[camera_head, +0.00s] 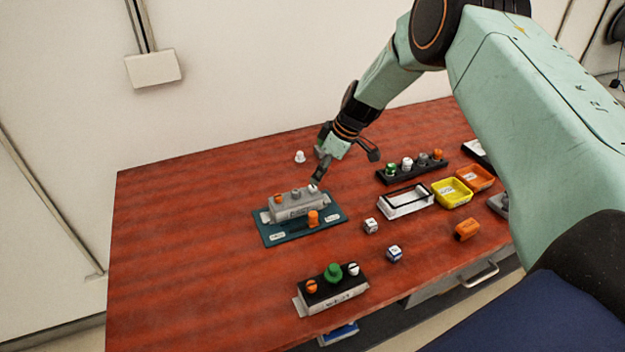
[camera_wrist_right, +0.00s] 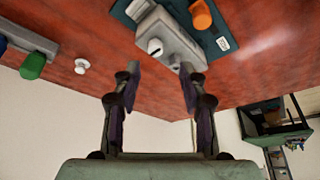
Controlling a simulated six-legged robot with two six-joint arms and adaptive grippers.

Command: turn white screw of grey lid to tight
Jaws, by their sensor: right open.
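The grey lid (camera_head: 296,211) is a raised block on a teal mat, carrying an orange screw (camera_head: 278,199), a grey screw (camera_head: 295,194) and the white screw (camera_head: 313,188) in a row. The lid (camera_wrist_right: 178,42) and its white screw (camera_wrist_right: 155,46) also show in the right wrist view. My right gripper (camera_head: 317,177) is just above the white screw's end of the lid. In the wrist view its open fingers (camera_wrist_right: 159,74) stand apart, with the white screw beyond the gap between the tips. I see no contact. My left gripper is out of view.
The teal mat (camera_head: 271,235) bears an orange knob (camera_head: 313,218). A loose white knob (camera_head: 300,157) stands behind the lid. A black rack (camera_head: 412,171), a white frame (camera_head: 405,203) and a yellow tray (camera_head: 452,192) stand to the right. A black-topped block (camera_head: 331,291) stands in front. The table's left is clear.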

